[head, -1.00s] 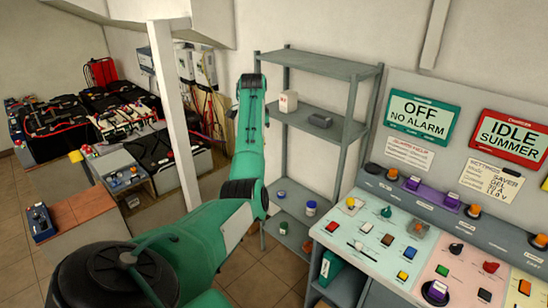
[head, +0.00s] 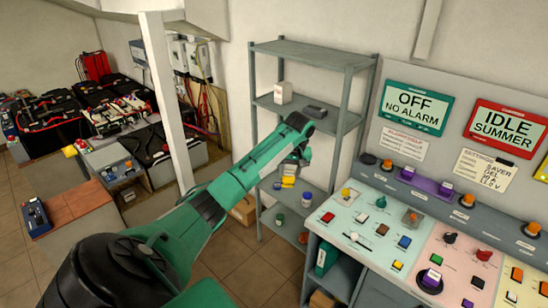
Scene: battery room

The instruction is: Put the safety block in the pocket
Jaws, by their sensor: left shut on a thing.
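My left gripper (head: 291,173) hangs from the end of the green arm in front of the grey shelf rack. It is shut on a small yellow block (head: 288,181), which I take to be the safety block. The block is held in the air and is partly covered by the fingers. I cannot pick out the pocket with certainty in the head view. My right gripper is not in view.
A control console (head: 347,217) with many buttons stands at the right. Batteries (head: 153,145) fill the left back. A white post (head: 166,100) stands left of the arm.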

